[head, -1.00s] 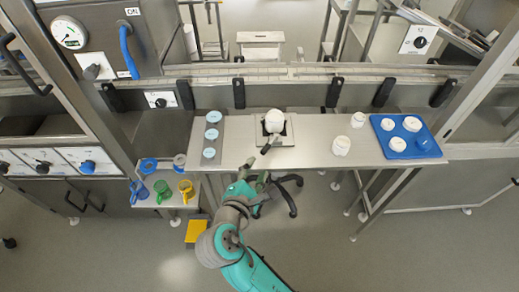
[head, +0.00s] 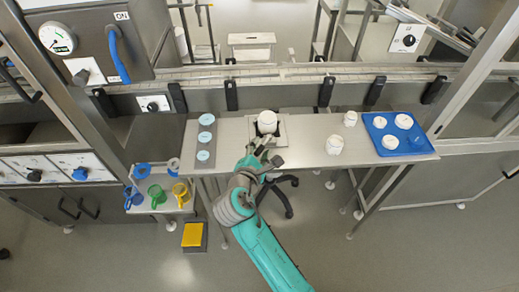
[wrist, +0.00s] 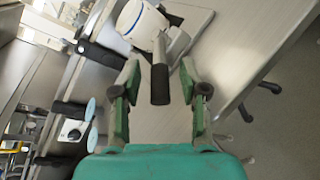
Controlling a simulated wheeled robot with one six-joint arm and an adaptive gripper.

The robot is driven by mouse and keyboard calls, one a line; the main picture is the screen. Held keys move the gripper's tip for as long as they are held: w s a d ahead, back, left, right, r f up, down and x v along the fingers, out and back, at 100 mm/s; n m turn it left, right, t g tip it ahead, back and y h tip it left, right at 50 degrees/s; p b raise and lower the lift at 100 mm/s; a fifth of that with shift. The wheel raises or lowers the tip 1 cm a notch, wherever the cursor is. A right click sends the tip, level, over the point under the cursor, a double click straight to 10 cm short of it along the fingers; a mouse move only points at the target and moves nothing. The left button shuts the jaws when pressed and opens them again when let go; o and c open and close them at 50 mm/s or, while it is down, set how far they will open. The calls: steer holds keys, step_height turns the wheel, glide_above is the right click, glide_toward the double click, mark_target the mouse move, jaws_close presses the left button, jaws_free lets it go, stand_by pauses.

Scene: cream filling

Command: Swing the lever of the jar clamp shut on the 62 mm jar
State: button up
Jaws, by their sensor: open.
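The white jar (head: 267,120) stands upright in the jar clamp on its square metal plate (head: 284,139). The jar (wrist: 138,22) also shows at the top of the wrist view. The clamp's lever (wrist: 160,84), a metal rod with a dark grip, points out from beside the jar toward my gripper. My gripper (wrist: 160,72) is open, one green finger on each side of the lever's grip, with a gap visible on both sides. In the head view, my gripper (head: 263,152) is just in front of the clamp and partly hides the lever.
Blue-topped lids (head: 206,137) lie in a row left of the clamp. White jars (head: 334,145) stand to the right, near a blue tray (head: 415,142) holding more jars. A low shelf with coloured mugs (head: 157,193) is at the left.

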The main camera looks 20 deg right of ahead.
jaws_close()
